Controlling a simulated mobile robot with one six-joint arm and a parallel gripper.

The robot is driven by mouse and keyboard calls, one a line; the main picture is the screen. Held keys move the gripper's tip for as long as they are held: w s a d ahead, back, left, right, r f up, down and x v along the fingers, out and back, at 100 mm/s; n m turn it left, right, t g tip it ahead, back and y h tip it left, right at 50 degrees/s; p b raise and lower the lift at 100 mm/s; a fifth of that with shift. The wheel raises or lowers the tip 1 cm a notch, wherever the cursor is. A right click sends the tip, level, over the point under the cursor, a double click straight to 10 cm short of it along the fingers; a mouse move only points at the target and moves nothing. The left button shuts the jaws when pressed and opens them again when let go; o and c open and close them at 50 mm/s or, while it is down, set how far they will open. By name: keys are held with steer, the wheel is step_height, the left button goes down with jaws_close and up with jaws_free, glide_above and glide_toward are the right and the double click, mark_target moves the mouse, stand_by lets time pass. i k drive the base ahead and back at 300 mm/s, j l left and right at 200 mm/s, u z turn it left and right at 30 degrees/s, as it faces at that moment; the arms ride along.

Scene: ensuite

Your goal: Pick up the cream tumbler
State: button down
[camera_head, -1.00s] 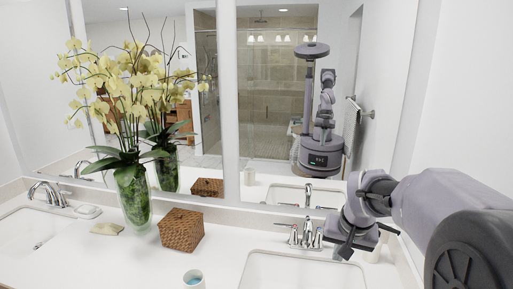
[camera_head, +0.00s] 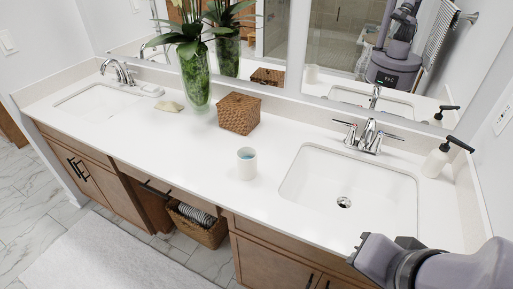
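The cream tumbler (camera_head: 247,164) stands upright on the white countertop, left of the right-hand sink and near the counter's front edge. My arm comes in at the bottom right corner, in front of the counter and to the right of the tumbler. My gripper's fingers do not show; the end of the arm is cut off by the lower edge of the picture.
A woven box (camera_head: 239,114) and a green glass vase (camera_head: 196,83) with a plant stand behind the tumbler. The right sink (camera_head: 350,187), its faucet (camera_head: 368,137) and a soap dispenser (camera_head: 437,160) lie to the right.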

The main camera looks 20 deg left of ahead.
mark_target(246, 156)
steer(key=i+j, duration=0.1)
steer(key=j, duration=0.25)
steer(key=i+j+u, duration=0.1)
steer(key=j, duration=0.25)
steer(key=i+j, duration=0.2)
steer(key=j, duration=0.2)
steer(key=i+j+u, duration=0.1)
steer(key=j, duration=0.25)
